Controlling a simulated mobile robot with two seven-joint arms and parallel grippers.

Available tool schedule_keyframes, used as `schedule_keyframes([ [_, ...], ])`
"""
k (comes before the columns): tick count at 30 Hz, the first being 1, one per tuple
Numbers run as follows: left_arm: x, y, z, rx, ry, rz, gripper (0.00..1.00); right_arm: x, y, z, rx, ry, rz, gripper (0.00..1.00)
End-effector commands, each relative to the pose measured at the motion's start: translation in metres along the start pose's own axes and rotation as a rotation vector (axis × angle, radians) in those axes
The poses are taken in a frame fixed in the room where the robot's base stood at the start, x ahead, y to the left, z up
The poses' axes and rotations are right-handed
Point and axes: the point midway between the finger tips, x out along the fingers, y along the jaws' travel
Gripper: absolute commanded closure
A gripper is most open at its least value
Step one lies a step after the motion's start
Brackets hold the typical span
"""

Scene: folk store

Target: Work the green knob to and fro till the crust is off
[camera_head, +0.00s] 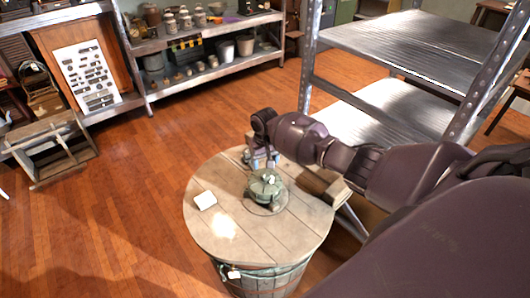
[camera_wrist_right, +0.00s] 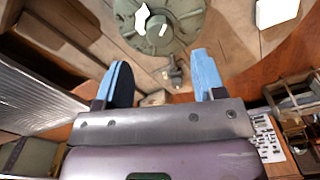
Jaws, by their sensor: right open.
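A dull green round piece (camera_head: 267,188), with the look of a knob or valve, sits on the wooden barrel top (camera_head: 295,230). A pale tag lies on it. In the right wrist view the green piece (camera_wrist_right: 185,30) is at the top, with a small part sticking out toward my gripper. My right gripper (camera_head: 262,162) is just behind it in the head view. In the wrist view my right gripper (camera_wrist_right: 160,75) has its two blue fingers apart, with the small part near the gap. I cannot tell whether they touch it. Crust cannot be made out. My left gripper is out of view.
A white card (camera_head: 205,200) lies on the barrel top. A metal shelf rack (camera_head: 400,45) stands close behind, at the right. A shelf with jars and pots (camera_head: 205,70) is at the back. Wooden floor (camera_head: 130,200) is clear at the left.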

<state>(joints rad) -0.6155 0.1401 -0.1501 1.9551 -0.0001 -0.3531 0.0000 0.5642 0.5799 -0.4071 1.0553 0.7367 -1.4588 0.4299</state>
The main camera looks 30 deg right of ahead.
Motion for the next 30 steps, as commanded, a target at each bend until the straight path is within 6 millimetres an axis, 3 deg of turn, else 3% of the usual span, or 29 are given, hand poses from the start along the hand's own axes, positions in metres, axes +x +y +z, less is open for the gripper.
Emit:
schedule_keyframes([
  [3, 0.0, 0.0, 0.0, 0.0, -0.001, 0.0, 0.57, -0.018, 0.001, 0.0, 0.0, 0.002, 0.0, 0.37],
  [9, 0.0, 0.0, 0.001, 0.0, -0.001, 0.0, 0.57, -0.035, 0.0, 0.0, 0.0, 0.0, 0.0, 0.37],
  [30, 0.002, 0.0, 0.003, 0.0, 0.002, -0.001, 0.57, -0.039, -0.002, -0.004, -0.001, 0.01, -0.001, 0.37],
])
